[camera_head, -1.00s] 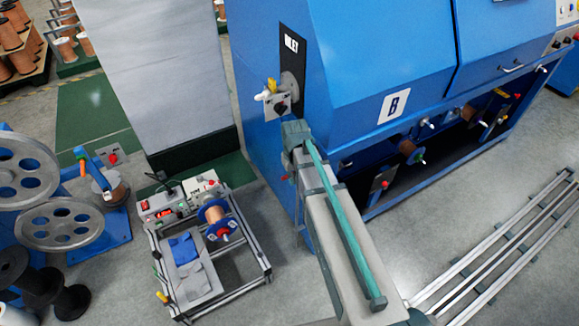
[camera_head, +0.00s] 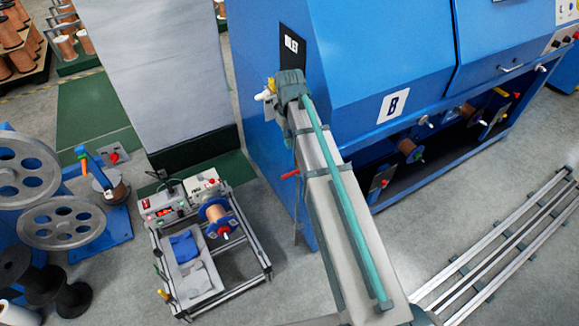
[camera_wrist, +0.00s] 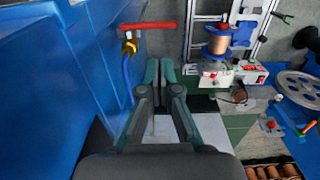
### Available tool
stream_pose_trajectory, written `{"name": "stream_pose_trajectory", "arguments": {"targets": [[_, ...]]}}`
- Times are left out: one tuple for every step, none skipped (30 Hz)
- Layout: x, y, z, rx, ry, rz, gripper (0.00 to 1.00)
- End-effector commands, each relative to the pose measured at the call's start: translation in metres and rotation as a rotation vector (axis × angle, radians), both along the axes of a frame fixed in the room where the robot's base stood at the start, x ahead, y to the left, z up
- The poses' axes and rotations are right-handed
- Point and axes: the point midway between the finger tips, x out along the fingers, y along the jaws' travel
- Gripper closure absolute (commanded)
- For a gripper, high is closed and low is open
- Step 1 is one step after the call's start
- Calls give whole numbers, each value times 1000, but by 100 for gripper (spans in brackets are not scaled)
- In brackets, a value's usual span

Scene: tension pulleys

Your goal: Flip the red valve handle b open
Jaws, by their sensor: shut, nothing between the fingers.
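A red valve handle (camera_wrist: 148,25) lies crosswise near the top of the wrist view, above a yellow fitting (camera_wrist: 129,47) with a blue hose below it, beside the blue machine's wall. The handle shows small in the head view (camera_head: 290,174), left of my arm. No letter is readable on it. My gripper (camera_wrist: 160,66) is shut and empty. In the wrist view its fingertips are below and slightly right of the handle, with a visible gap in the picture. I cannot tell the depth between them. In the head view my arm hides the fingertips.
The blue machine (camera_head: 370,65), marked B, stands beside my arm. A framed bench with a copper spool (camera_head: 216,216) stands at the left, with large grey wheels (camera_head: 62,223) beyond. Floor rails (camera_head: 505,240) lie at the right. Grey floor is open between bench and machine.

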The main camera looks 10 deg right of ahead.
Motion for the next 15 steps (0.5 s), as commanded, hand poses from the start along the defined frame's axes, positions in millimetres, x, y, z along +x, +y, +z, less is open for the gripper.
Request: {"name": "stream_pose_trajectory", "arguments": {"targets": [[0, 0, -1, 0, 0, 0, 100], [0, 0, -1, 0, 0, 0, 100], [0, 0, -3, 0, 0, 0, 100], [0, 0, -4, 0, 0, -1, 100], [0, 0, -6, 0, 0, -1, 100], [0, 0, -9, 0, 1, -1, 100], [0, 0, -12, 0, 1, -1, 100], [0, 0, -15, 0, 2, -1, 100], [-1, 0, -19, 0, 2, -1, 100], [-1, 0, -23, -1, 2, -1, 100], [-1, 0, -27, 0, 2, -1, 100], [-1, 0, -33, 0, 3, -1, 100], [-1, 0, -37, 0, 2, -1, 100], [-1, 0, -42, 0, 2, -1, 100], [-1, 0, -48, 0, 3, -1, 100]]}}
